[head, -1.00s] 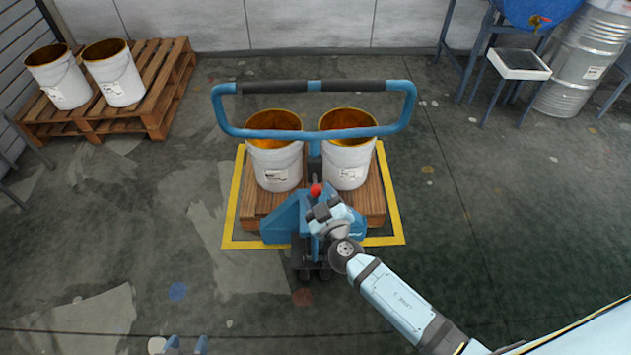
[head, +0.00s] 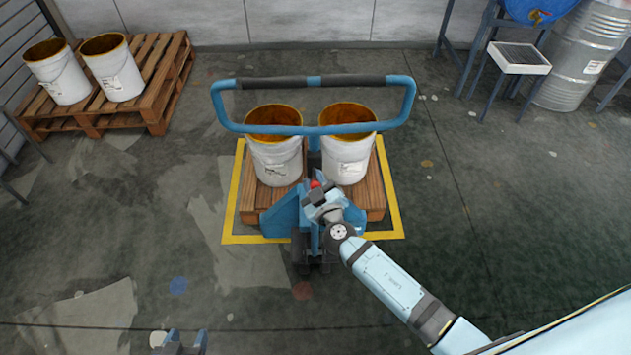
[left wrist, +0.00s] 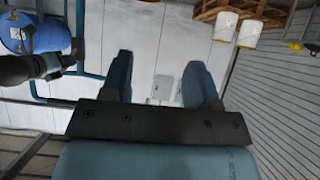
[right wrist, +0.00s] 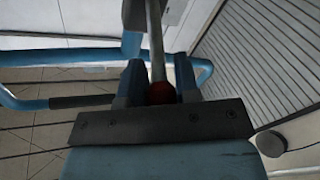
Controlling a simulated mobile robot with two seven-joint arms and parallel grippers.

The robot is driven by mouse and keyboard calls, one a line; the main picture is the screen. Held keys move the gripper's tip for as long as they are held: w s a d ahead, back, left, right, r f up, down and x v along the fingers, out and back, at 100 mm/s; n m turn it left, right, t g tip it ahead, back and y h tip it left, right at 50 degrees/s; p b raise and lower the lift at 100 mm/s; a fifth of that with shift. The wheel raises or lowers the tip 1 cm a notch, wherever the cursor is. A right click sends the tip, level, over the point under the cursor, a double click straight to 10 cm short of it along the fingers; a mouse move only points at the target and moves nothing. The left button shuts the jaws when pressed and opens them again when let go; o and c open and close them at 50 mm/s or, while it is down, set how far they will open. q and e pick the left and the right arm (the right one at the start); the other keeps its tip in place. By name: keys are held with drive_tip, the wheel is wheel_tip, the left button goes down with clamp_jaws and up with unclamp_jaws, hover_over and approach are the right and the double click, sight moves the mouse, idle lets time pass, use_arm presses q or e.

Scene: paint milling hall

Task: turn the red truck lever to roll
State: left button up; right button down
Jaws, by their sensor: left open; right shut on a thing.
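The blue pallet truck (head: 281,217) stands in the middle of the head view, its looped blue handle (head: 253,130) toward the top. The red lever knob (head: 315,184) is mostly hidden by my right gripper (head: 318,190). In the right wrist view the red knob (right wrist: 161,92) and its grey rod sit between the fingers of my right gripper, which is shut on it. My left gripper (head: 184,344) is open and empty at the bottom edge, apart from the truck. Lever markings are not readable.
Two white buckets (head: 275,160) (head: 347,156) stand on the wooden pallet (head: 375,190) on the truck, inside a yellow floor outline (head: 228,200). Another pallet (head: 150,95) with two buckets is at upper left. A blue drum and grey barrel (head: 583,62) stand at upper right. Floor on both sides is clear.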

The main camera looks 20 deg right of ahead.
use_arm(q)
wheel_tip(320, 180, down, 16)
drive_tip(key=w+d+b, duration=0.2)
drive_tip(key=b, duration=2.2)
drive_tip(key=w+d+r+t+h+b, duration=0.2)
drive_tip(key=d+r+t+h+b, duration=0.1)
drive_tip(key=r+b, duration=0.3)
drive_tip(key=shift+d+r+t+b, duration=0.3)
drive_tip(key=shift+r+t+b, duration=0.1)
drive_tip(key=shift+t+b, duration=0.3)
use_arm(e)
drive_tip(key=f+n+t, duration=0.1)
drive_tip(key=f+t, duration=0.1)
drive_tip(key=s+f+n+t+y, duration=0.1)
drive_tip(key=f+t, duration=0.1)
drive_tip(key=t, duration=0.1)
drive_tip(key=shift+a, duration=0.15)
drive_tip(key=c, duration=0.9)
unclamp_jaws()
drive_tip(key=shift+r, duration=0.1)
